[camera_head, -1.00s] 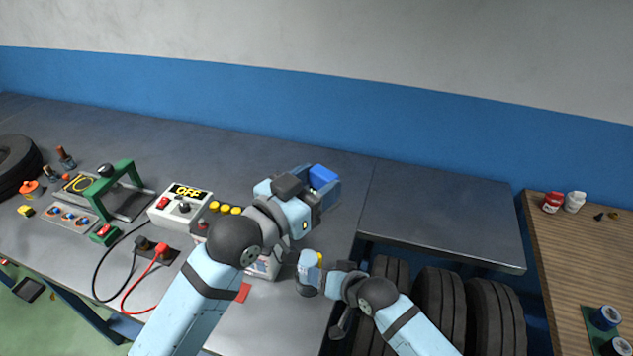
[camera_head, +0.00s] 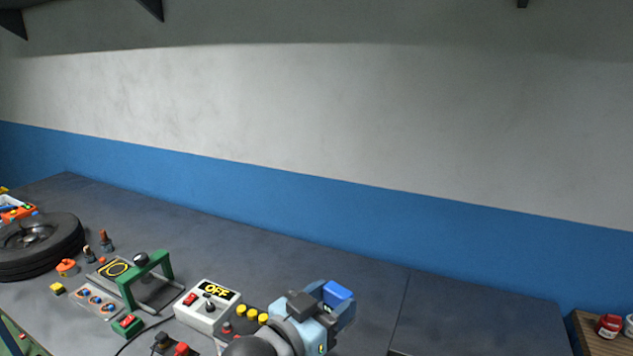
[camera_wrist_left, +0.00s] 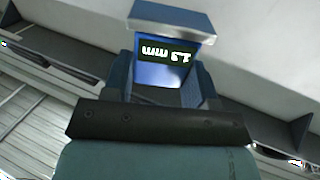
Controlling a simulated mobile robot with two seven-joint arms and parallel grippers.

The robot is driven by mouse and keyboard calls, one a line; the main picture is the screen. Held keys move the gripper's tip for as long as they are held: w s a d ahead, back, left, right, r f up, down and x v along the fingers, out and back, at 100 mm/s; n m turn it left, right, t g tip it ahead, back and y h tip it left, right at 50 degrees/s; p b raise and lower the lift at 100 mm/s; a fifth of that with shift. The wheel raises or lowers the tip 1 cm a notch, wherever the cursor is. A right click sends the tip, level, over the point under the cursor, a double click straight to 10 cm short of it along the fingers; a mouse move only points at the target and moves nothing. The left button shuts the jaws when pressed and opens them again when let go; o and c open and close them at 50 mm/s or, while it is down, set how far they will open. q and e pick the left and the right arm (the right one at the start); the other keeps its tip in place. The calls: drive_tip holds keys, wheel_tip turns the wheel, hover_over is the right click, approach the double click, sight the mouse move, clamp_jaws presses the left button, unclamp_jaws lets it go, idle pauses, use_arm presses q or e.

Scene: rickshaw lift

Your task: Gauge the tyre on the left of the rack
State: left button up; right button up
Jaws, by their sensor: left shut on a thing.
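A blue gauge (camera_head: 337,292) is held in my left gripper (camera_head: 333,302), above the bench at the bottom of the head view. In the left wrist view the gauge (camera_wrist_left: 172,72) sits between the fingers of the left gripper (camera_wrist_left: 165,85), with a grey bar across its end. Its small dark display shows an upside-down reading in mm that looks like 1.3; the last digit is hard to tell. The rack and its tyres are outside the head view now. My right gripper is not in view.
A black tyre (camera_head: 38,252) lies flat at the bench's left. A green-framed device (camera_head: 150,285), a box reading OFF (camera_head: 207,306) and yellow buttons (camera_head: 252,314) stand left of my arm. The bench's dark top (camera_head: 225,240) is clear behind them. A red-labelled jar (camera_head: 609,326) stands lower right.

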use_arm(q)
drive_tip(key=s+a+f+n+t+y, duration=0.1)
drive_tip(key=a+f+n+y, duration=0.2)
drive_tip(key=a, duration=0.6)
drive_tip(key=s+a+f+n+t+y, duration=0.2)
drive_tip(key=a+f+y, duration=0.3)
drive_tip(key=a, duration=0.4)
drive_tip(key=s+a+f+n+t+y, duration=0.2)
drive_tip(key=a+f+n+y, duration=0.2)
drive_tip(key=a, duration=0.5)
drive_tip(key=shift+a+f+y, duration=0.35)
drive_tip(key=shift+f+y, duration=0.05)
drive_tip(key=shift+f, duration=0.25)
